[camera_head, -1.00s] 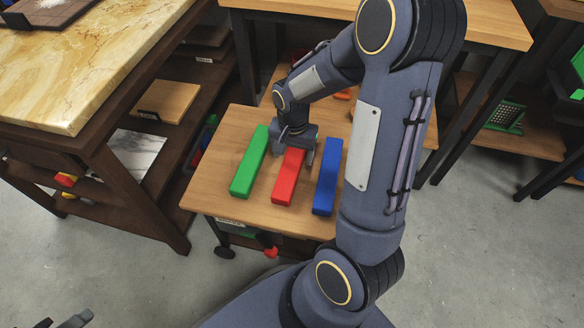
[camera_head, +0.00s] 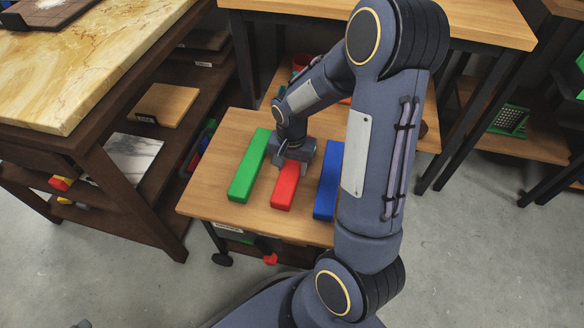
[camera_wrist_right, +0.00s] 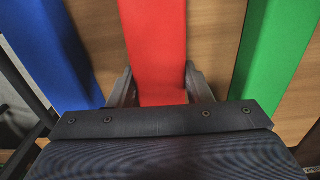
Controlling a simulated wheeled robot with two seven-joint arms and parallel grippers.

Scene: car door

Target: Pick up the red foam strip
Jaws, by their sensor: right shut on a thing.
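The red foam strip (camera_head: 285,190) lies between the green and blue strips on a small wooden cart top. In the right wrist view the red strip (camera_wrist_right: 156,45) runs between both fingers. My right gripper (camera_head: 291,167) is shut on the red strip around its far part, one finger on each side; in the wrist view the gripper (camera_wrist_right: 160,88) shows the fingers against its edges. I cannot tell whether the strip is clear of the wood. My left gripper is not clearly in view; only a small dark piece shows at the bottom left.
A green strip (camera_head: 249,165) and a blue strip (camera_head: 327,180) lie on either side on the wooden cart top (camera_head: 228,207). A marble-topped table (camera_head: 90,60) stands at left, a wooden table (camera_head: 480,25) behind. Free floor lies in front.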

